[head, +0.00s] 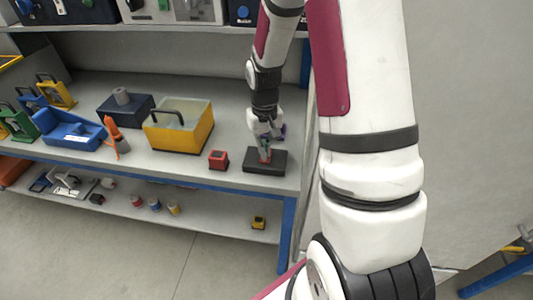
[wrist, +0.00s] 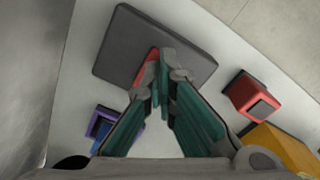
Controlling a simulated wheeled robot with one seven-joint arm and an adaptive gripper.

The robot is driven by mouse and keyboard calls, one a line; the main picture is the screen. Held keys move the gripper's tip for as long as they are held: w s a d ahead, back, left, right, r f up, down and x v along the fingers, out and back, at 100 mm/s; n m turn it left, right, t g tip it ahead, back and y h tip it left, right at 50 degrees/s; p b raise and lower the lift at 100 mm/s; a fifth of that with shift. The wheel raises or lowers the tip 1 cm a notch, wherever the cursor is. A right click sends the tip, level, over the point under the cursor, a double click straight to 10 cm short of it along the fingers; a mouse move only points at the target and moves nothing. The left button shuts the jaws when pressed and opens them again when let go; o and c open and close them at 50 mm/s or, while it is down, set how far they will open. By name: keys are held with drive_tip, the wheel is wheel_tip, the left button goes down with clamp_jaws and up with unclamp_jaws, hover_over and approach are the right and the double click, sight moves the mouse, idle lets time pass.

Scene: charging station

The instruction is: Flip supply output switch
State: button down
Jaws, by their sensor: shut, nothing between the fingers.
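A flat dark grey box (head: 280,168), which looks like the supply unit, lies on the bench near its right end. In the wrist view the box (wrist: 125,45) fills the upper middle. A small red part, which looks like the switch (wrist: 148,68), stands on it, partly hidden by my fingers. My gripper (head: 266,158) points down over the box, shut and empty. In the wrist view its fingertips (wrist: 163,65) meet right beside the red part. I cannot tell whether they touch it.
A small red block (head: 218,160) sits left of the box, and a purple-blue item (wrist: 102,127) lies close on the other side. A yellow case (head: 180,138), blue bin (head: 68,130) and orange tool (head: 117,138) stand further left. A shelf (head: 150,30) runs above; the wall is at right.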

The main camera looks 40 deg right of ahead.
drive_tip(key=shift+r+p, duration=1.55)
drive_tip(key=shift+r, duration=1.25)
